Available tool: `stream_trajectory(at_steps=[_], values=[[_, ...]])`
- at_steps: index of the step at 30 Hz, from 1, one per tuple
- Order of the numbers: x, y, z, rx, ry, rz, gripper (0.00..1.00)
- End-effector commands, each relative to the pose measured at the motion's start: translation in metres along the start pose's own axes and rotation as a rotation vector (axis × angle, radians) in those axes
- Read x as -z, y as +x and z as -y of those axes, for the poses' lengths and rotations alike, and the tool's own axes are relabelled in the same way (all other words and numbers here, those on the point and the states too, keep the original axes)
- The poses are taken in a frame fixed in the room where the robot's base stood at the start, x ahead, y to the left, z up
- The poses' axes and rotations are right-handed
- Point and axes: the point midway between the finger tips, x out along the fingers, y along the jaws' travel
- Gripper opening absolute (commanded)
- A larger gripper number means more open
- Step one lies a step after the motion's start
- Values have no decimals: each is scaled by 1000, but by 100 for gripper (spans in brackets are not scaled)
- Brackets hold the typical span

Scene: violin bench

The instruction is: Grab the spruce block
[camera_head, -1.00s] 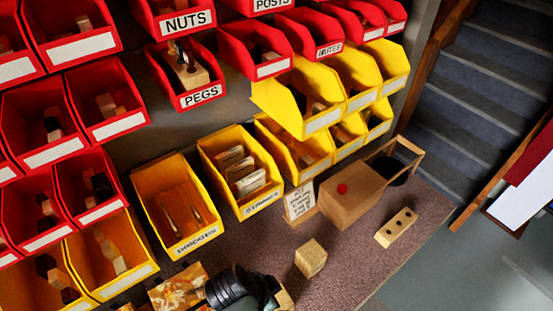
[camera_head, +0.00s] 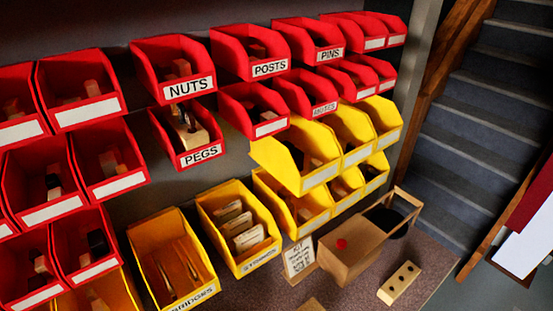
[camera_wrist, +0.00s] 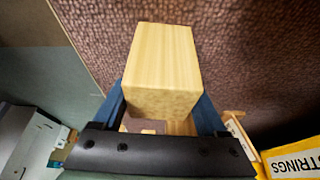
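A pale, straight-grained wooden block (camera_wrist: 160,62), matching the spruce block, fills the upper middle of the wrist view. My gripper (camera_wrist: 162,98) has its blue fingers flush against the block's two sides, with no gap visible, and appears shut on it. The fingertips are partly hidden by the block. My gripper is outside the head view. The top of a pale block (camera_head: 312,304) shows at the bottom edge of the head view; I cannot tell whether it is the same block.
Yellow (camera_head: 240,240) and red bins (camera_head: 185,85) line the wall. The strings bin (camera_wrist: 297,163) is at lower right in the wrist view.

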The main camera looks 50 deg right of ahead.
Motion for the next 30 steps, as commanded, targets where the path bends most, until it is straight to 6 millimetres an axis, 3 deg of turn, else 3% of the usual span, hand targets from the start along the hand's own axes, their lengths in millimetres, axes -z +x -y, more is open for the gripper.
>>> stream_trajectory(at_steps=[1, 10, 20, 30], values=[[0, 0, 0, 0, 0, 0, 64], [0, 0, 0, 0, 0, 0, 12], [3, -8, 1, 3, 1, -1, 11], [26, -62, 1, 4, 3, -1, 11]])
